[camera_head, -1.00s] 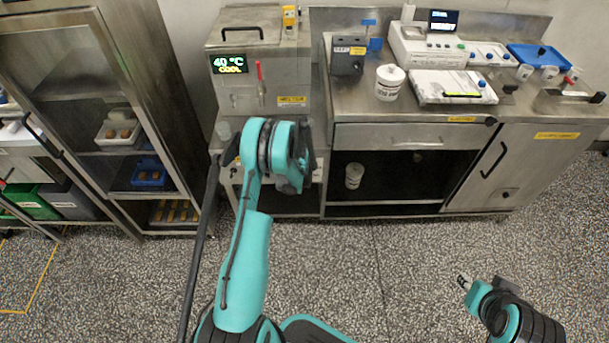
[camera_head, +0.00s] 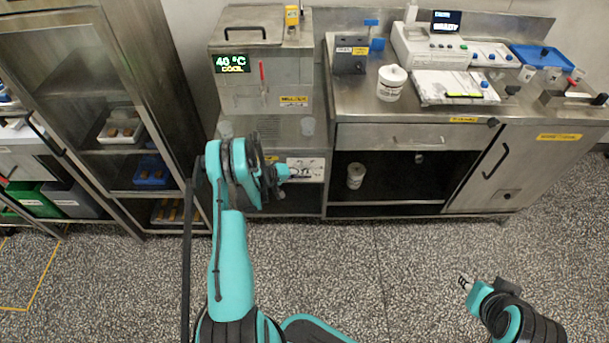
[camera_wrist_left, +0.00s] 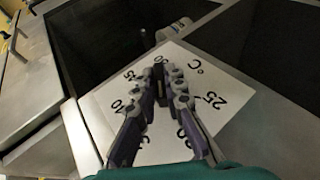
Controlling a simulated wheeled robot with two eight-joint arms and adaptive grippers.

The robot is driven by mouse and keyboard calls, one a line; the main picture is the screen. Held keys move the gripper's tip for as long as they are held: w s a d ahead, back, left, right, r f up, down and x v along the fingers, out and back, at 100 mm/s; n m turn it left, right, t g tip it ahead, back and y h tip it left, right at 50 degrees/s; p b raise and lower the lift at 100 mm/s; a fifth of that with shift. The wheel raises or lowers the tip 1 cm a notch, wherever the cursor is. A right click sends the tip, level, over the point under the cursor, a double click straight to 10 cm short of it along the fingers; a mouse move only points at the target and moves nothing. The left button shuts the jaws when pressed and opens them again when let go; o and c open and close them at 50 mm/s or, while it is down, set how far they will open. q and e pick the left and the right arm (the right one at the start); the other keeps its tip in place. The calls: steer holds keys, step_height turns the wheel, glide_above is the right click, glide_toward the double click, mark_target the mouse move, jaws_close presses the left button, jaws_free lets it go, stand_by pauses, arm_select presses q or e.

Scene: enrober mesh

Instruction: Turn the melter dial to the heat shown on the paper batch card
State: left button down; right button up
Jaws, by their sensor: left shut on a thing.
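The melter (camera_head: 235,92) is a steel box at the back left; its display (camera_head: 232,64) reads 40 °C, COOL. Its white dial plate (camera_head: 312,168) is low on the front. In the left wrist view the plate (camera_wrist_left: 205,72) shows numbers around the fingers and a °C mark. My left gripper (camera_head: 284,172) is at the plate. In the wrist view its fingers (camera_wrist_left: 160,78) are shut over the plate's middle on the dial, which they mostly hide. My right gripper (camera_head: 464,282) is over the floor, too small to read. I cannot make out a batch card for certain.
A steel counter (camera_head: 345,100) stands right of the melter, with a white tub (camera_head: 391,83) and a white machine (camera_head: 425,45). The floor (camera_head: 390,270) in front is clear.

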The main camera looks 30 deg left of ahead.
arm_select(q)
steer(key=shift+w+a+n+t+h, duration=0.1)
steer(key=shift+a+n+t+h, duration=0.2)
steer(key=shift+t+h, duration=0.35)
steer(key=shift+r, duration=0.1)
steer(key=c, duration=1.6)
jaws_free()
steer(key=shift+d, duration=0.1)
steer(key=shift+s, duration=0.25)
steer(key=v, duration=1.1)
steer(key=shift+s+a, duration=0.2)
steer(key=shift+a, duration=0.15)
